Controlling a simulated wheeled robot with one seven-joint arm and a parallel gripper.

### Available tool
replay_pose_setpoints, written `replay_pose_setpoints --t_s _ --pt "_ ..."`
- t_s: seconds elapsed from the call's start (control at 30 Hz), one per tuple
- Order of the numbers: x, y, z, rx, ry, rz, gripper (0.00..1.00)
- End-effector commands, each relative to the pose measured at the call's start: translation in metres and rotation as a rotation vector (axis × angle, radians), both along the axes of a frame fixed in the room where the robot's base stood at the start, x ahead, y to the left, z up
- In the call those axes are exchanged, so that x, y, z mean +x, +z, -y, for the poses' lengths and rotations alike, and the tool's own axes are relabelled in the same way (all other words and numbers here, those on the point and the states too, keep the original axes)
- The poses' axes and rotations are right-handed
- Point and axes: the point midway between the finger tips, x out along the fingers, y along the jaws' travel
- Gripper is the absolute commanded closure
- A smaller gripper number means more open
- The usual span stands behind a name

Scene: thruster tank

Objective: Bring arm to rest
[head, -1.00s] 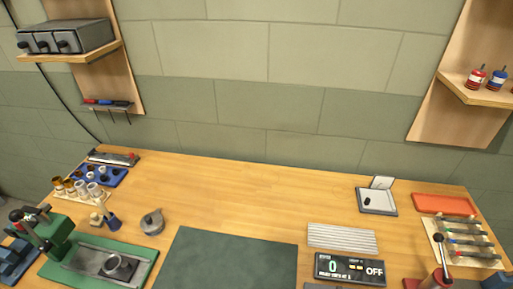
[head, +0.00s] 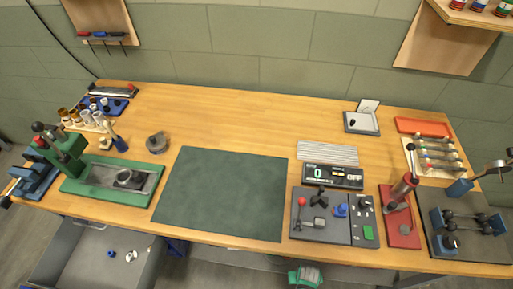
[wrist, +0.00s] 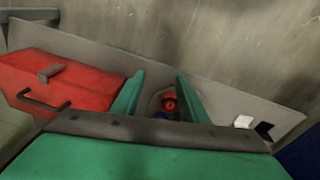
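My gripper (wrist: 160,82) shows in the wrist view as two green fingers standing apart, with nothing held between them. Beyond the gap is a small red round thing (wrist: 169,101) with some blue below it, partly hidden by the gripper body. A green and grey part (head: 306,276) at the bottom edge of the head view, below the bench's front edge, looks like my gripper. The rest of my arm is not clearly in view.
The wooden bench (head: 240,115) carries a dark green mat (head: 222,190), a grey control panel (head: 320,232) and a red lever stand (head: 402,228). An open drawer (head: 75,262) juts out at the lower left. A red box (wrist: 65,85) lies left in the wrist view.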

Motion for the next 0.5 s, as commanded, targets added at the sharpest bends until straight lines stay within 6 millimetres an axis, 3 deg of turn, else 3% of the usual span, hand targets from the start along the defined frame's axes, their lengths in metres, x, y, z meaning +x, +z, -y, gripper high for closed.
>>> replay_pose_setpoints --t_s 0.27,0.5 --pt "-0.014 0.021 0.011 -0.095 0.041 0.112 0.6" --pt "-0.03 0.067 0.0 -0.184 0.111 0.307 0.6"
